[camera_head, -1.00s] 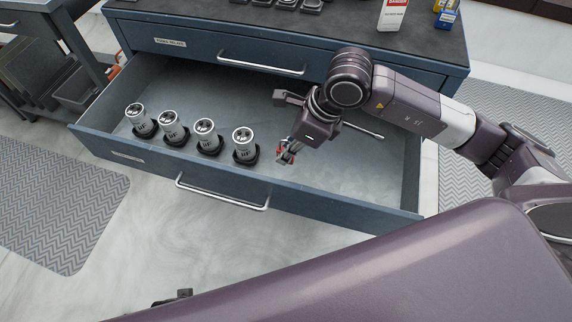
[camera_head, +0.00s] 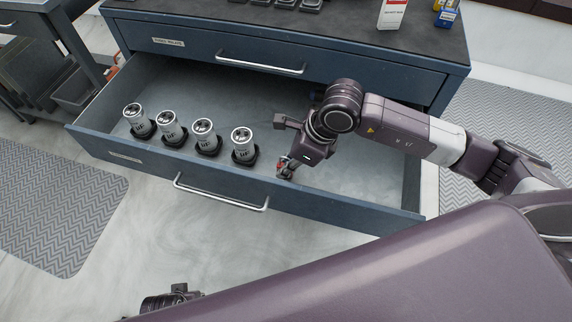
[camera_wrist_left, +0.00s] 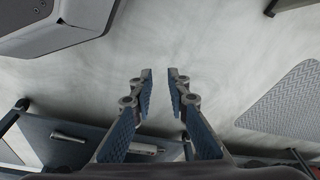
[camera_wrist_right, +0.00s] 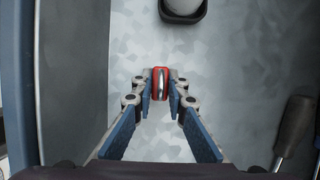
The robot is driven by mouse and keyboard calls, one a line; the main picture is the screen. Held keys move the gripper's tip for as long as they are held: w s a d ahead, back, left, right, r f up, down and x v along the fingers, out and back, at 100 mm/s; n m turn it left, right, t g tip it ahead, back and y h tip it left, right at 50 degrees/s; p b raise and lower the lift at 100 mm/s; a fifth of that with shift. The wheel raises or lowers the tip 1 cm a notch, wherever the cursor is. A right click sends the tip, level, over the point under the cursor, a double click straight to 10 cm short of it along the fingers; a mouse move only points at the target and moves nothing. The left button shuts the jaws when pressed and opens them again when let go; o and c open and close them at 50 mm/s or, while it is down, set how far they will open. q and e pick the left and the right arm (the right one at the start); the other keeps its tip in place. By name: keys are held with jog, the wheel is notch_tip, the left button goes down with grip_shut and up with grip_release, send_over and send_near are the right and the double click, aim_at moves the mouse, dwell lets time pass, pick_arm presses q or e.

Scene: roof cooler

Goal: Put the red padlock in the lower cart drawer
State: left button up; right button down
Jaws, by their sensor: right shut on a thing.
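The lower cart drawer (camera_head: 216,196) is pulled open below the shut upper drawer. My right gripper (camera_head: 285,168) is inside it, pointing down near its front wall, to the right of a row of silver cylinders. In the right wrist view its fingers are shut on the red padlock (camera_wrist_right: 160,83), gripping it from both sides over the grey drawer floor. I cannot tell whether the padlock touches the floor. In the head view the gripper mostly hides it. My left gripper (camera_wrist_left: 161,75) is open and empty above the pale room floor.
Several silver cylinders in black holders (camera_head: 207,138) stand in the drawer's left part. A dark-handled tool (camera_wrist_right: 295,125) lies to the right of the padlock in the right wrist view. The drawer floor right of my gripper looks mostly clear. A red-and-white box (camera_head: 392,14) stands on the cart top.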

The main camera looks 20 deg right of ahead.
jog(key=c, duration=1.9)
grip_release()
pick_arm(q)
jog(key=shift+r, duration=0.1)
